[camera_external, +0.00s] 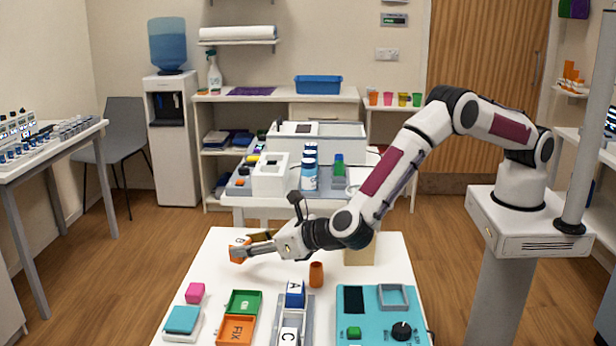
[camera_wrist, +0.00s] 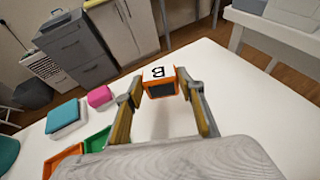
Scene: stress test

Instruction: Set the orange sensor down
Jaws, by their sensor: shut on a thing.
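The orange sensor (camera_external: 237,252) is a small orange block with a white face. In the wrist view the orange sensor (camera_wrist: 160,85) shows a black letter B on its white top and a dark front face. My gripper (camera_external: 247,250) is shut on it, with one finger on each side in the wrist view (camera_wrist: 161,90). The sensor is over the back left part of the white table (camera_external: 222,272). I cannot tell whether its underside touches the table.
A pink cube (camera_external: 195,292), a teal block (camera_external: 182,319), a green tray (camera_external: 243,302) and an orange FIX tray (camera_external: 236,330) lie front left. A blue A block (camera_external: 295,293) sits in a grey rack.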

